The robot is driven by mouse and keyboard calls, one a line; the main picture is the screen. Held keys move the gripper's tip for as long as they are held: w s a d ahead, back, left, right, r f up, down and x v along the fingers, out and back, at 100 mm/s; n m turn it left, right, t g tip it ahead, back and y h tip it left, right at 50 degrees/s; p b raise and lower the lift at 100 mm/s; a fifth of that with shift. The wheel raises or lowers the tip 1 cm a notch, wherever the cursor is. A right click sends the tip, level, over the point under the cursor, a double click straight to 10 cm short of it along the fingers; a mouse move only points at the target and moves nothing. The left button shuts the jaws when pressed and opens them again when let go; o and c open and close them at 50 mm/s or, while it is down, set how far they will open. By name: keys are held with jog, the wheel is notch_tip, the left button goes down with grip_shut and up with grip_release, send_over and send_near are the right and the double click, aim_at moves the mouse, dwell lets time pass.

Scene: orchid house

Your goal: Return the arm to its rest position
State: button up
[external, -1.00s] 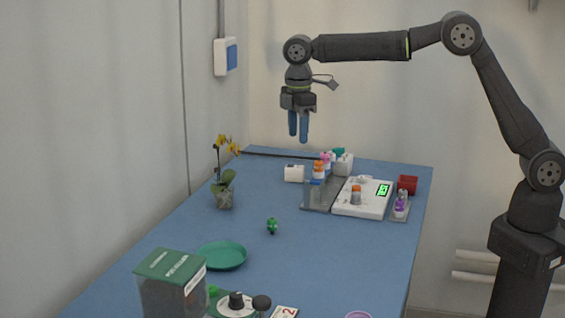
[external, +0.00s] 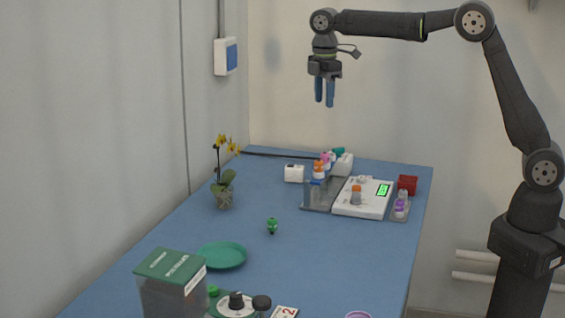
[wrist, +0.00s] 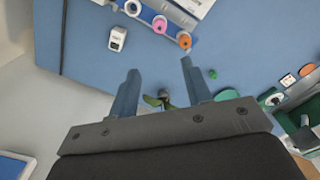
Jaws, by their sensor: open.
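My gripper (external: 325,92) is open and empty, with its blue fingers pointing down. It hangs high above the far part of the blue table (external: 300,245), well clear of everything on it.
Below stand a rack of capped bottles (external: 319,190), a white device with a green display (external: 362,200) and a red box (external: 407,184). A potted orchid (external: 223,190), green dish (external: 222,255) and green-lidded box (external: 172,285) stand to the left. The air around my gripper is free.

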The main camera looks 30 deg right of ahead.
jog(key=w+d, duration=0.3)
jog(key=d, duration=0.7)
jog(key=shift+w, duration=0.4)
